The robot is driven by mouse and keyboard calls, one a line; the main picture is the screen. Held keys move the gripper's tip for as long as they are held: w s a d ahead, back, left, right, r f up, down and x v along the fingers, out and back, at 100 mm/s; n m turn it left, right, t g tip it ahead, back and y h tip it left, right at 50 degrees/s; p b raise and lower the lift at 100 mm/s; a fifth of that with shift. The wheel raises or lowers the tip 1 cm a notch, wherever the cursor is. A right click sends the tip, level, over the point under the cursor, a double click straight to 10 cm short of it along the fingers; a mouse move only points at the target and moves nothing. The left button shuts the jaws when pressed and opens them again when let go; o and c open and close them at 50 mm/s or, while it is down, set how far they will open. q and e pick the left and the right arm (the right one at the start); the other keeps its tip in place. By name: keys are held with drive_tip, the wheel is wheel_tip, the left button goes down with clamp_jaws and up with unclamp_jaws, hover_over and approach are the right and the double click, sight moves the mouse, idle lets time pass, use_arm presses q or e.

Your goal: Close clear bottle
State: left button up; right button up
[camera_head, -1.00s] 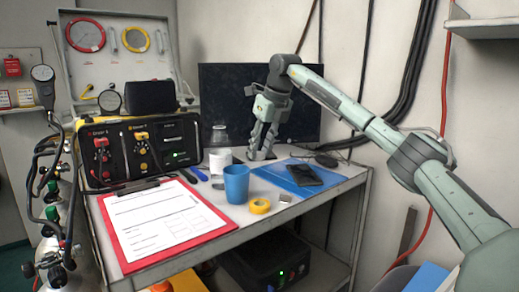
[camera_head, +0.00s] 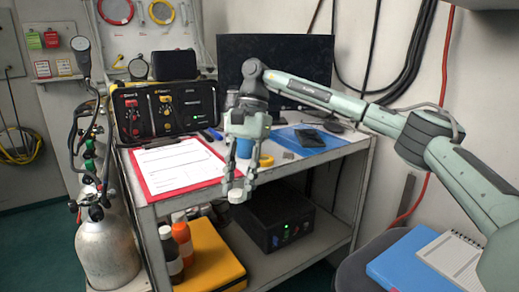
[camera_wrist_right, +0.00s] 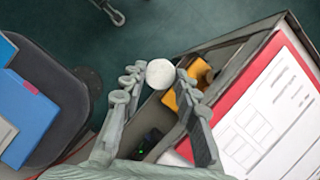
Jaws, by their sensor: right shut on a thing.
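My right gripper (camera_head: 238,185) points down in front of the table's front edge, beside the clipboard. It is shut on a small white round cap (camera_head: 237,195), held at its fingertips. The white cap also shows between the fingertips (camera_wrist_right: 160,74) in the right wrist view. The clear bottle (camera_head: 231,98) stands at the back of the table, in front of the dark monitor. Most of it is hidden behind my right gripper and wrist. My left gripper is not in view.
A clipboard (camera_head: 148,182) lies at the table's front left. A blue cup (camera_head: 244,149) and yellow tape (camera_head: 266,160) are behind my gripper. A blue folder (camera_head: 287,136) lies at the right. An orange bottle (camera_head: 182,240) and a yellow case (camera_head: 212,258) are below.

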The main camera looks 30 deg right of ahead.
drive_tip(key=s+a+f+n+g+h, duration=0.2)
drive_tip(key=s+a+f+n+h, duration=0.1)
drive_tip(key=s+n, duration=0.6)
drive_tip(key=shift+a+n+h, duration=0.4)
drive_tip(key=shift+a+n, duration=0.4)
drive_tip(key=shift+n, duration=0.3)
drive_tip(key=shift+f, duration=0.1)
